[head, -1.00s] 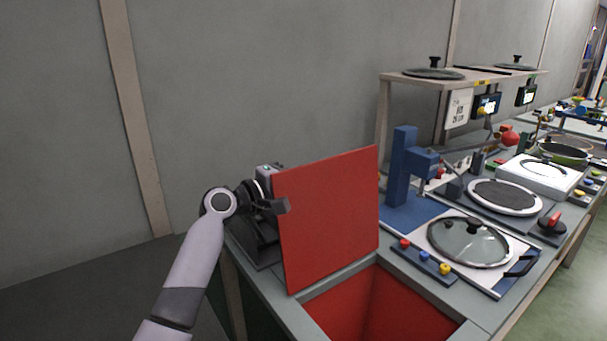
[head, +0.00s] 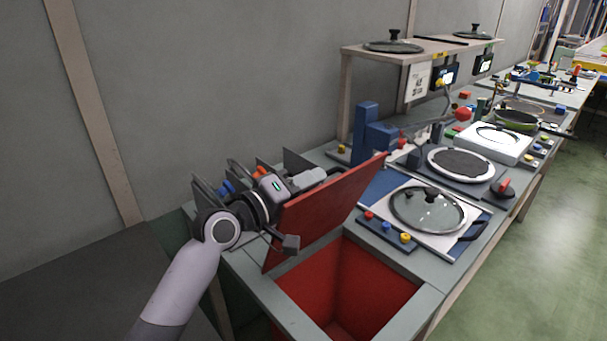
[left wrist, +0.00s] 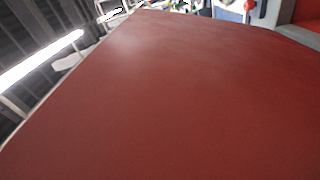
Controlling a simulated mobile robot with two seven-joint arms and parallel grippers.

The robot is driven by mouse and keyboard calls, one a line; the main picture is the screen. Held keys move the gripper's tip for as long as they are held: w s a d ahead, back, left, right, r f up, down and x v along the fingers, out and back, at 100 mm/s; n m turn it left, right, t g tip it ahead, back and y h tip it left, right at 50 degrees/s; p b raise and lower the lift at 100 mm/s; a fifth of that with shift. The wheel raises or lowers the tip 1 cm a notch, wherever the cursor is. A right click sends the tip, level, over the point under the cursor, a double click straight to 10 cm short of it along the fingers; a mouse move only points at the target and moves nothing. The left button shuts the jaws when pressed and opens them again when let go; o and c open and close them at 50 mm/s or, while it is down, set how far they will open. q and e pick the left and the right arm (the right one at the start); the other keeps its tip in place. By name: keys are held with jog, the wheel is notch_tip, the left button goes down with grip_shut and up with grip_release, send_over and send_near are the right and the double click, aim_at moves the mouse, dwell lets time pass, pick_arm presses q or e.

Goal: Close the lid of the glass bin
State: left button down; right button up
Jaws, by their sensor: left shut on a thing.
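The bin's lid (head: 335,203) is a flat red panel, raised along the back left edge of the opening and tilted over toward it. The glass bin (head: 424,302) is a square opening with red inner walls and a grey rim; it is still uncovered. My left gripper (head: 287,224) is shut on the lid at its left side, with one dark finger showing in front of the red face. In the left wrist view the red lid (left wrist: 165,100) fills most of the picture. My right gripper is not in view.
A blue post fixture (head: 366,130) stands behind the lid. Right of the bin are a glass-lidded pan (head: 428,207) and a button strip (head: 388,233). Behind my gripper is a rack with dark dividers (head: 205,190). A shelf (head: 408,54) holding lids stands at the back.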

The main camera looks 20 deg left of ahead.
pick_arm(q)
jog(key=shift+f, duration=0.15)
jog(key=c, duration=1.2)
grip_release()
jog(key=shift+o, duration=0.2)
jog(key=shift+a, duration=0.1)
jog(key=shift+s, duration=0.15)
jog(key=shift+p+v, duration=0.65)
jog(key=shift+v, duration=2.85)
